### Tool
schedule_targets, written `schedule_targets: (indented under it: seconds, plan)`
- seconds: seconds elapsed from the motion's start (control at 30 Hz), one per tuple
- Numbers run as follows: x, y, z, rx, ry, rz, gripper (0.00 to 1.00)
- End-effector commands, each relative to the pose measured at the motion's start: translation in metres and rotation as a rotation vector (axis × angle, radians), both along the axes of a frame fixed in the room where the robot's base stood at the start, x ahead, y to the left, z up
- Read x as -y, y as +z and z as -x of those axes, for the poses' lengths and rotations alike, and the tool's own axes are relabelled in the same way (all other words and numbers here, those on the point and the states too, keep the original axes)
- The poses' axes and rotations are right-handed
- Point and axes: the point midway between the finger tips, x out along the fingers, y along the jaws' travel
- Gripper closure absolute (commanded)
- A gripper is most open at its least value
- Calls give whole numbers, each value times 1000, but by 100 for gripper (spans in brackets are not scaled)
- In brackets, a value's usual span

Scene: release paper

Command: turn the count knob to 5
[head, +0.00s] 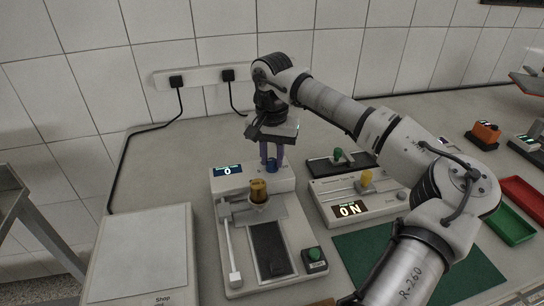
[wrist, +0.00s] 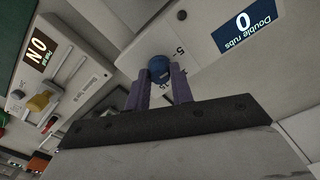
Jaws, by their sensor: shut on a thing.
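The count knob (wrist: 158,68) is blue and round, with the digit 5 printed on the white housing near it. In the head view the knob (head: 271,167) sits on the back part of the white machine (head: 290,215). My gripper (head: 271,155) points down over it, and its purple fingers are shut on the knob. In the wrist view my gripper (wrist: 159,88) has one finger on each side of the knob. The fingers hide part of the knob and its scale. A display (head: 228,171) beside it reads 0, and the wrist view shows it labelled "Double rubs" (wrist: 247,27).
An amber part (head: 259,190) stands on the machine in front of the knob, and a green button (head: 314,254) is at its front right. A second unit (head: 350,209) reading ON stands to the right. A flat white scale (head: 140,255) is at left.

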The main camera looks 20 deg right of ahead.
Motion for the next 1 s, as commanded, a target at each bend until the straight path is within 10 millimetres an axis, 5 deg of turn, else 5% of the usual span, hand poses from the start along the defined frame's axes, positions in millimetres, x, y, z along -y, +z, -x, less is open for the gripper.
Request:
schedule_targets:
  seconds: [0.77, 0.8, 0.93, 1.0]
  plan:
    - [0, 1, 0, 2, 99, 0, 100]
    - [0, 1, 0, 2, 99, 0, 72]
    - [0, 1, 0, 2, 99, 0, 55]
    - [0, 0, 0, 1, 99, 0, 55]
